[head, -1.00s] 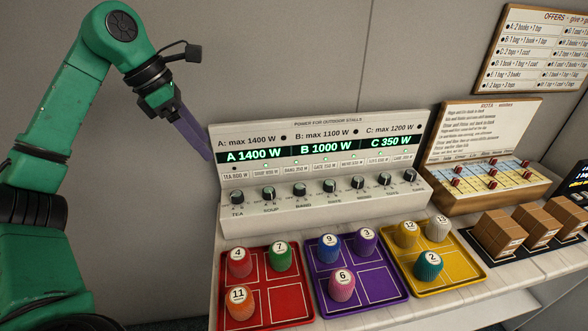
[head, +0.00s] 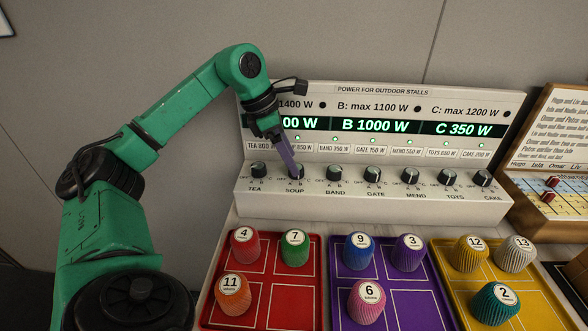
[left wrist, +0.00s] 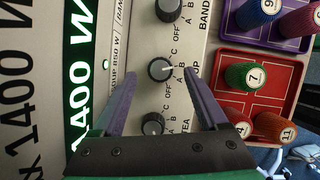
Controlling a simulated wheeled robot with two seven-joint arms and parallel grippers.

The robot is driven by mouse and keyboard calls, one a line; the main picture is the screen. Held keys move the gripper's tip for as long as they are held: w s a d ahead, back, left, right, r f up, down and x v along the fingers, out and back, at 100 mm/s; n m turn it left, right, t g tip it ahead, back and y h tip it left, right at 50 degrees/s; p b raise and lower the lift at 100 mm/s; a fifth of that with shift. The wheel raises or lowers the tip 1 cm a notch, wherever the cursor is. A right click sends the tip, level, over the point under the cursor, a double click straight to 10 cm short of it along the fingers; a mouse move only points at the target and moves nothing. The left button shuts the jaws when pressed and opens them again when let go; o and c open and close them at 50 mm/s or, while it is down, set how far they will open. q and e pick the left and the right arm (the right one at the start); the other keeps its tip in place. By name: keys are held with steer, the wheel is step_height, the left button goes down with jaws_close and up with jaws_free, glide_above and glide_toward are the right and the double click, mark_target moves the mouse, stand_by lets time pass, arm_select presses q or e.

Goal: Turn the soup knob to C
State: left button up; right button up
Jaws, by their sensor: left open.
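The soup knob (left wrist: 160,69) is a small black round knob with a light mark, above the SOUP label. In the left wrist view its mark points right, towards the A and B side; I cannot tell the exact letter. C is printed at its upper right there. My left gripper (head: 293,170) is open, with its purple fingers at the soup knob in the head view, partly hiding it. In the left wrist view the knob appears between the two fingertips, apart from both. I cannot tell whether the fingertips reach its depth. My right gripper is not in view.
The tea knob (head: 258,170) and band knob (head: 334,173) flank it closely on the white power panel (head: 370,205). The display above (head: 375,126) reads B 1000 W and C 350 W. Red (head: 262,312), purple (head: 400,308) and yellow (head: 540,312) trays with numbered pieces stand in front.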

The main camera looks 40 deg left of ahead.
arm_select(q)
steer(key=x, duration=0.2)
steer(key=shift+d+f, duration=0.1)
steer(key=shift+f, duration=0.15)
jaws_close()
